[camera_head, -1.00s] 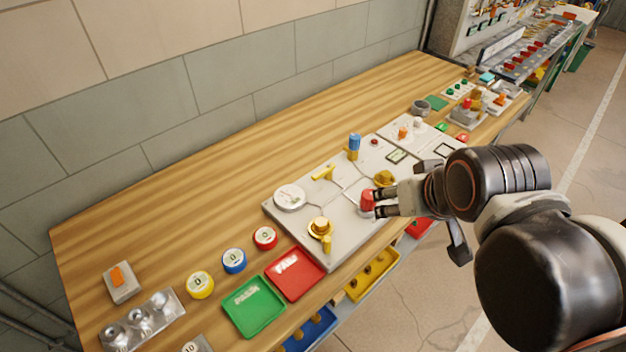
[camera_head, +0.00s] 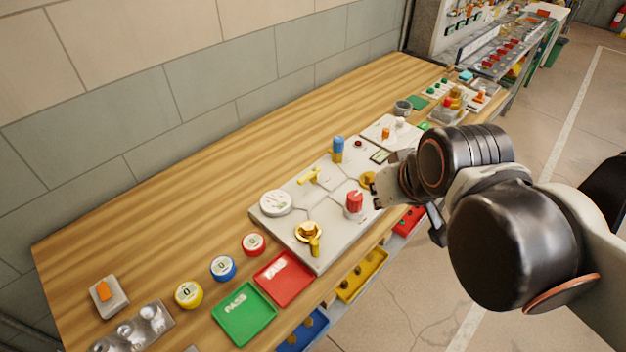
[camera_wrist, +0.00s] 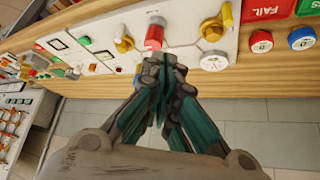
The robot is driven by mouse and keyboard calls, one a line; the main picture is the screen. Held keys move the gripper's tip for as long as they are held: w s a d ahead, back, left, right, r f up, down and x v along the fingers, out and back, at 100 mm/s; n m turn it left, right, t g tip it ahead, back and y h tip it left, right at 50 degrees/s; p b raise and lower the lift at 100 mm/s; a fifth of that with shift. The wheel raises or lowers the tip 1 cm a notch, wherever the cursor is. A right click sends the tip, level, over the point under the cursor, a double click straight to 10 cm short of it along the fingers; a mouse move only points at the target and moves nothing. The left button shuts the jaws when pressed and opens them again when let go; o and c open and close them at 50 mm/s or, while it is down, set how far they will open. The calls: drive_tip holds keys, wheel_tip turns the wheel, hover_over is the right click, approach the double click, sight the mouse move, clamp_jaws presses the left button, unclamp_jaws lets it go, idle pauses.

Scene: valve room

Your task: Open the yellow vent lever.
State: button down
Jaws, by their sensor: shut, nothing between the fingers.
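The pale panel (camera_head: 285,240) lies on the wooden bench. A yellow T-shaped lever (camera_head: 312,177) stands on its back part. A brass valve (camera_head: 309,232) with a yellow handle (camera_head: 315,248) is near its front left corner; I cannot tell which is the vent lever. A red knob (camera_head: 354,202) stands upright near the front edge. My gripper (camera_head: 378,198) is just right of it, apart. In the wrist view my gripper (camera_wrist: 162,64) is shut and empty, below the red knob (camera_wrist: 155,34) in the picture. The brass valve (camera_wrist: 212,28) shows to the right; the T-shaped lever seems hidden.
A round white gauge (camera_head: 275,202), a blue-topped handle (camera_head: 337,150) and a yellow knob (camera_head: 367,178) also stand on the panel. Green (camera_head: 244,313) and red (camera_head: 284,278) trays lie to its left. The bench's back left is bare wood.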

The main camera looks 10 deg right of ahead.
sight(309, 175)
drive_tip(key=w+a+f+n+g+y+p, duration=0.1)
drive_tip(key=w+a+f+n, duration=0.1)
drive_tip(key=w, duration=0.5)
drive_tip(key=w+a+f+n+g+y+p, duration=0.1)
drive_tip(key=w+a+f+n+g+p, duration=0.1)
drive_tip(key=w+f+n, duration=0.2)
drive_tip(key=w+f, duration=0.1)
drive_tip(key=w, duration=0.2)
drive_tip(key=shift+f, duration=0.15)
drive_tip(key=b+x, duration=0.3)
drive_tip(key=x, duration=0.6)
drive_tip(key=shift+a+f+b, duration=0.1)
drive_tip(key=shift+f+b, duration=0.15)
drive_tip(key=shift+b, duration=0.05)
drive_tip(key=shift+w+a+f+b, duration=0.15)
drive_tip(key=shift+w+a+b, duration=0.05)
drive_tip(key=shift+w+a, duration=0.35)
drive_tip(key=shift+w+a+f+b, duration=0.2)
drive_tip(key=shift+w+a, duration=0.2)
drive_tip(key=shift+w, duration=0.3)
drive_tip(key=shift+w+a+r, duration=0.15)
drive_tip(key=shift+w+a, duration=0.2)
drive_tip(key=shift+w, duration=0.15)
